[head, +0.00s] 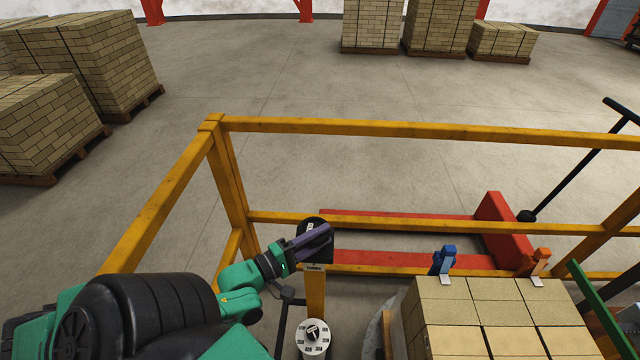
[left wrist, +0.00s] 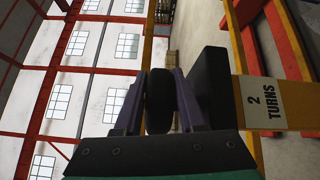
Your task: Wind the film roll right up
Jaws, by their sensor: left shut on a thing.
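A yellow post (head: 315,292) stands inside the yellow railing. In the left wrist view its label (left wrist: 263,108) reads "2 TURNS". At its top is a black crank part (head: 309,224) with a small white label; it shows as a black block (left wrist: 213,85) in the left wrist view. My left gripper (head: 322,236) reaches in from the left at the post top. Its two purple-grey fingers are shut on a dark rounded knob (left wrist: 158,102), beside the black block. The fingers hide part of the crank in the head view. I cannot make out the film roll. My right gripper is not in view.
A pale dial (head: 313,340) with a black knob is below the post. Tan bricks (head: 480,310) are stacked at the right, near blue (head: 443,259) and orange (head: 538,262) clamp-like parts. Yellow rails (head: 400,128) enclose the area. A red pallet truck (head: 505,230) stands behind.

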